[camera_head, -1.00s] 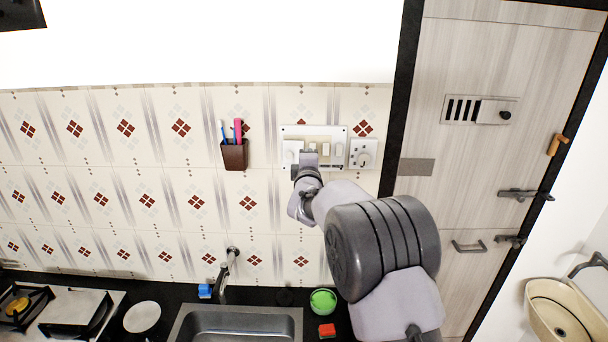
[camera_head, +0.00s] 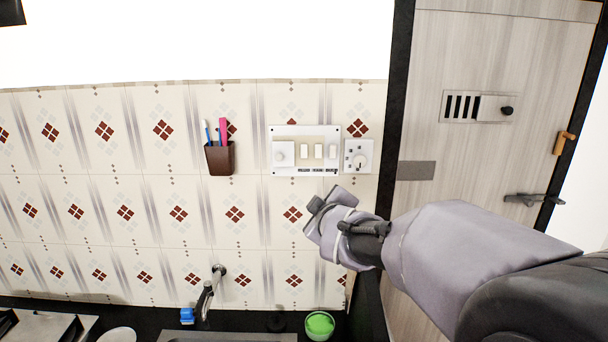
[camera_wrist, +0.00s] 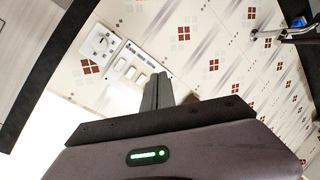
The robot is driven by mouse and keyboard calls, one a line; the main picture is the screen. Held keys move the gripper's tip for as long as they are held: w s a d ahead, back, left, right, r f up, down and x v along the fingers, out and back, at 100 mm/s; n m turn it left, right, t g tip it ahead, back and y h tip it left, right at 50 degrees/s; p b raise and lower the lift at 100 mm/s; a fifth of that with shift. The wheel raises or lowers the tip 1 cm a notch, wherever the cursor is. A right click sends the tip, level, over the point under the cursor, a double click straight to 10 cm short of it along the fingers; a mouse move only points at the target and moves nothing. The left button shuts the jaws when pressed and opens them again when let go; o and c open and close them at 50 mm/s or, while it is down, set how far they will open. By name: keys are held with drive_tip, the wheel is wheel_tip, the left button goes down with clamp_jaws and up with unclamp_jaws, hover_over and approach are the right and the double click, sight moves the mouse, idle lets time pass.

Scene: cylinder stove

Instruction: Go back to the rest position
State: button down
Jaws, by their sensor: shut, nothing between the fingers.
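My gripper (camera_head: 318,203) is in front of the tiled wall in the head view, below the white switch panel (camera_head: 305,168) and apart from it. My arm reaches in from the lower right. In the wrist view the fingers (camera_wrist: 158,90) are together with nothing between them. The switch panel also shows in the wrist view (camera_wrist: 112,92), beyond the fingers and to their left. Its switches and knob are in plain view in the head view.
A brown holder (camera_head: 219,160) with brushes hangs left of the panel. A socket plate (camera_head: 358,155) is at its right. A wooden door (camera_head: 470,60) stands at the right. The counter below holds a faucet (camera_head: 208,292), a green bowl (camera_head: 320,324) and a blue item (camera_head: 187,316).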

drive_tip(key=s+d+f+m+g+b, duration=0.2)
drive_tip(key=s+f+m+b, duration=0.3)
drive_tip(key=s+f, duration=0.6)
drive_tip(key=s+d+f+m+g+b, duration=0.2)
drive_tip(key=s+f+m+b, duration=0.3)
drive_tip(key=s+f, duration=0.6)
drive_tip(key=s+d+f+m+g+b, duration=0.2)
drive_tip(key=s+f+m+g+b, duration=0.2)
drive_tip(key=s, duration=1.2)
wheel_tip(320, 180, down, 7)
drive_tip(key=m+b, duration=0.2)
drive_tip(key=b, duration=0.2)
drive_tip(key=shift+s+d+y+b, duration=0.2)
drive_tip(key=shift+d+y+b, duration=0.1)
drive_tip(key=shift+b, duration=0.1)
drive_tip(key=shift+r, duration=0.1)
